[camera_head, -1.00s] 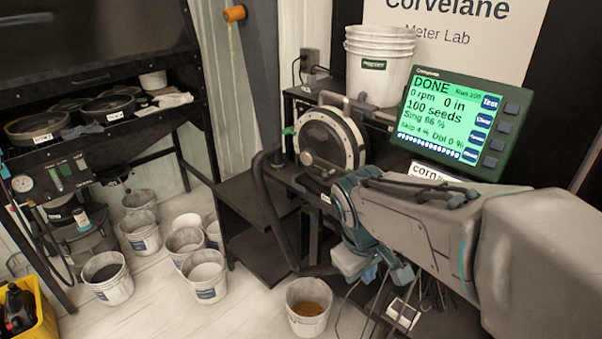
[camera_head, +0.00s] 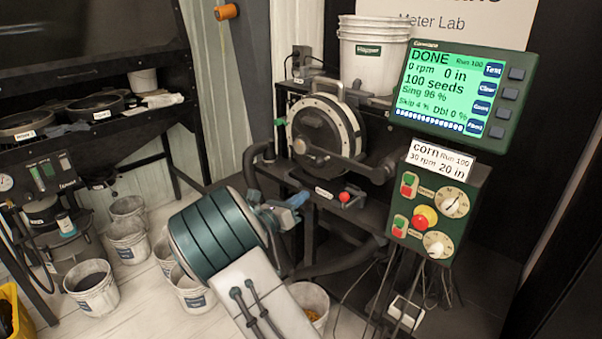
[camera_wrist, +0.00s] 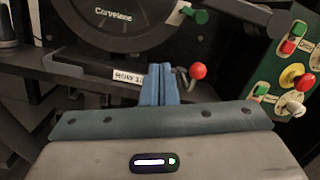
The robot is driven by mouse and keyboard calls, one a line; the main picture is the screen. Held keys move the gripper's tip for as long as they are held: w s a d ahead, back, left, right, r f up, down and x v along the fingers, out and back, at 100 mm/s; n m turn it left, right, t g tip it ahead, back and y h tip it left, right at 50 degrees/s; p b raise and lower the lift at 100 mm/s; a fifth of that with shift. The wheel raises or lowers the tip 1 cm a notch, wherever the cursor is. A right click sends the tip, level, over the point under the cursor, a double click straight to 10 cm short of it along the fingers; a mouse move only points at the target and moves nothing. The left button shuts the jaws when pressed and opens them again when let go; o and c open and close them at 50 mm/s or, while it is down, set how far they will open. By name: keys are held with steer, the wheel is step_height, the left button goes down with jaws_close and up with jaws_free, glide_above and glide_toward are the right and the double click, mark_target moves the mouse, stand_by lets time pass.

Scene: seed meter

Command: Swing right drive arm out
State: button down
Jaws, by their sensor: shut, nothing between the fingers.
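The round seed meter (camera_head: 358,125) stands on the dark stand, with a clear rim and dark face. A dark drive arm (camera_head: 355,165) lies across its lower right, its rounded end out to the right. In the wrist view the meter face (camera_wrist: 105,22) fills the top, with a green knob (camera_wrist: 196,16) near the dark arm (camera_wrist: 238,12). My gripper (camera_head: 300,200) is in front of and below the meter, apart from the drive arm.
The red knob (camera_head: 345,197) sits on the stand's front edge. A green control box (camera_head: 437,208) with dials and buttons is at right, below the green-screened monitor (camera_head: 462,95). White buckets (camera_head: 92,288) stand on the floor at left; cables hang below the box.

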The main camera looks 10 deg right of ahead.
steer(key=a+n, duration=0.1)
steer(key=w+a+n+t, duration=0.1)
steer(key=w+a+f+n+t, duration=0.1)
steer(key=shift+a, duration=0.25)
steer(key=w+d+r+p, duration=0.1)
steer(key=w+d+r, duration=0.4)
steer(key=w, duration=0.3)
steer(key=shift+d+r, duration=0.35)
steer(key=shift+d, duration=0.25)
steer(key=shift+r, duration=0.1)
